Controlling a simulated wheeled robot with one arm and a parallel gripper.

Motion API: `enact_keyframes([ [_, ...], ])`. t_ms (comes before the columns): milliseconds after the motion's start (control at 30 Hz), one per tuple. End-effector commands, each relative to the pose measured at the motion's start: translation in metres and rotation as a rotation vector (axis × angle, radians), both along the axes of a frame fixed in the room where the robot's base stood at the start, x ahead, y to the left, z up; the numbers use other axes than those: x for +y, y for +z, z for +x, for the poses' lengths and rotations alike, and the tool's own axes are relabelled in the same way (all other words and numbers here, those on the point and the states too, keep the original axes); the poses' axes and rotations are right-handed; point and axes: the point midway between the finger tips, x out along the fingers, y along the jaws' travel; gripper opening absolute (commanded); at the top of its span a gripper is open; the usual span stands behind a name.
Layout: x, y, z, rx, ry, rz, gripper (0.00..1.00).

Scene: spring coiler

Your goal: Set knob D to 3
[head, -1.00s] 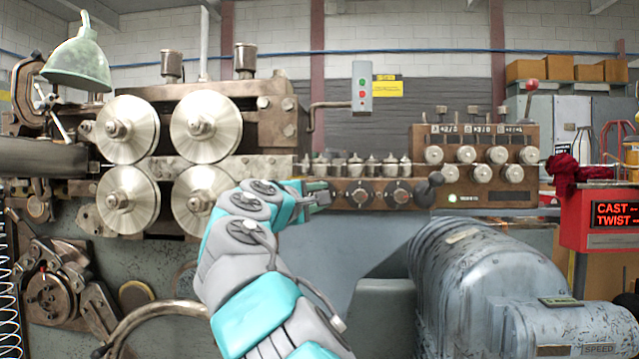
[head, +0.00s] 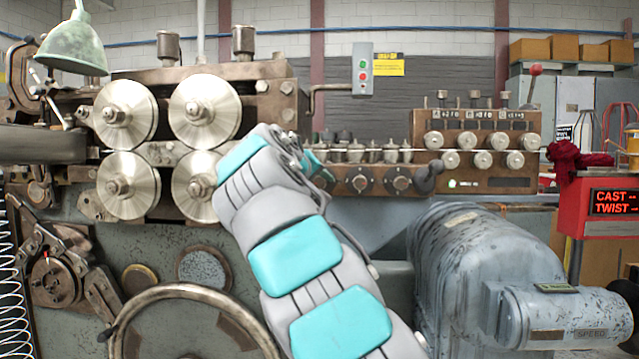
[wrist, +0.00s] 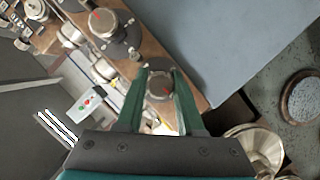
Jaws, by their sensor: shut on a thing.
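In the wrist view my gripper (wrist: 158,78) has its two green fingers shut on a round dark knob (wrist: 158,88) with a small red mark, on the brown panel. I cannot read a letter or number by it, so I cannot tell whether it is knob D. In the head view my gripper (head: 320,170) is at the left end of the brown panel (head: 345,188), and the held knob is hidden behind it. A neighbouring knob (wrist: 103,22) with a red mark shows in the wrist view.
A lever with a dark ball (head: 427,180) stands right of the dials. Several metal posts (head: 372,152) rise behind the panel. The large rollers (head: 205,110) are left of my arm, and a grey motor housing (head: 470,265) is below right.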

Motion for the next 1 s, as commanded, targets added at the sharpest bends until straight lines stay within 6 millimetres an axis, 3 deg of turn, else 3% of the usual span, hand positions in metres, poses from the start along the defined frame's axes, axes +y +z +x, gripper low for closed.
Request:
enact_keyframes([
  [400,-0.0004,-0.0013,0.0006,-0.004,-0.001,0.171,0.0],
  [933,-0.0004,-0.0014,0.0008,-0.005,-0.001,0.19,0.0],
  [967,-0.0004,-0.0014,0.0008,-0.005,-0.001,0.19,0.4],
  [1000,-0.0003,-0.0012,0.0006,-0.005,-0.001,0.19,0.45],
])
